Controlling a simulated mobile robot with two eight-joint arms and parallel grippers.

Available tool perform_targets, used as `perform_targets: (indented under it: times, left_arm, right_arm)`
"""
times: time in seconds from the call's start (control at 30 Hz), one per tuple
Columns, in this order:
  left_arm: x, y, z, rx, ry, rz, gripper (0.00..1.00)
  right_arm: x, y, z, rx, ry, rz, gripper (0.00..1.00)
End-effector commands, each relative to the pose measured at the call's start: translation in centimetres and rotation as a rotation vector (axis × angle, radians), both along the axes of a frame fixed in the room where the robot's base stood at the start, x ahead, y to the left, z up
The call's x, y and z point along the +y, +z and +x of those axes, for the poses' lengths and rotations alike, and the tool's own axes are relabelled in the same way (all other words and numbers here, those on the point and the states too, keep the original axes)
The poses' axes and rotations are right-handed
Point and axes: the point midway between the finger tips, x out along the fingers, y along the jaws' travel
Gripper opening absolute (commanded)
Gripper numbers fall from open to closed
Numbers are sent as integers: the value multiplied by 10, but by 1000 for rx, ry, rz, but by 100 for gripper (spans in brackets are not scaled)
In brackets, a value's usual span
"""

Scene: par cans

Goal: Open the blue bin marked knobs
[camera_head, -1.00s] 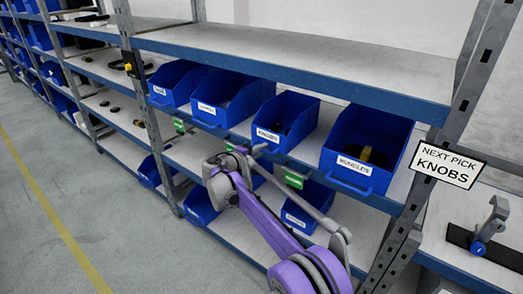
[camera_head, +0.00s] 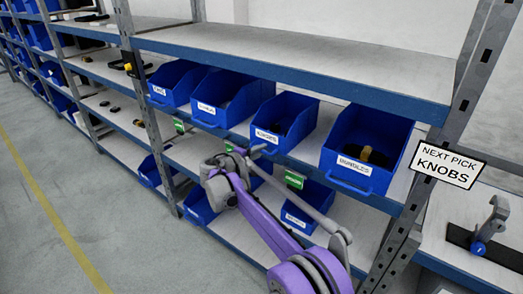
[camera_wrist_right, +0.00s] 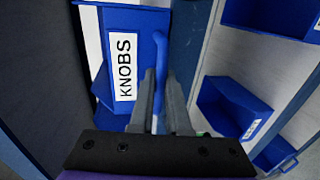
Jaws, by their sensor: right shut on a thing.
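The blue bin marked KNOBS (camera_head: 267,135) is in the middle of the shelf row in the head view, with dark items inside that are hard to make out. In the right wrist view its white label (camera_wrist_right: 124,66) reads KNOBS, and its blue front handle (camera_wrist_right: 161,62) runs beside the label. My right gripper (camera_head: 259,150) is at the front of this bin. In the wrist view the fingers of this gripper (camera_wrist_right: 163,95) are shut on the handle, one on each side. My left gripper is not in view.
A blue bin marked BUNDLES (camera_head: 355,165) stands to the right, and two more blue bins stand to the left. Other blue bins sit on the shelf below (camera_head: 302,215). A shelf post (camera_head: 440,170) carries a NEXT PICK KNOBS sign (camera_head: 447,165). The floor (camera_head: 60,230) at left is free.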

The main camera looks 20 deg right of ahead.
Motion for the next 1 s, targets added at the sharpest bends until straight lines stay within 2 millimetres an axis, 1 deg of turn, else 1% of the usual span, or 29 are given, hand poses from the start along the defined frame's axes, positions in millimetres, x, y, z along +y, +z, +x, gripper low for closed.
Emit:
perform_targets:
  times: [0.3,0.4,0.5,0.57,0.87,0.9,0.93,0.97,1.0]
  left_arm:
    - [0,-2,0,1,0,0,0]
    - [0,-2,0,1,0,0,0]
    - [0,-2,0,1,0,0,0]
    - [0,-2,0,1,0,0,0]
    - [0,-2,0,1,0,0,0]
    - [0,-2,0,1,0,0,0]
    - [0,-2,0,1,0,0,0]
    - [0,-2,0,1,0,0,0]
    - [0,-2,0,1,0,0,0]
  right_arm:
    - [69,-1,-52,0,6,2,0]
    - [85,0,-65,0,5,2,0]
    - [95,0,-73,0,3,1,0]
    - [97,0,-75,0,3,1,0]
    - [97,0,-76,0,1,1,0]
    - [97,0,-76,0,1,1,20]
    - [97,0,-76,0,1,1,25]
    - [97,0,-76,0,1,1,27]
    - [97,0,-76,0,1,1,27]
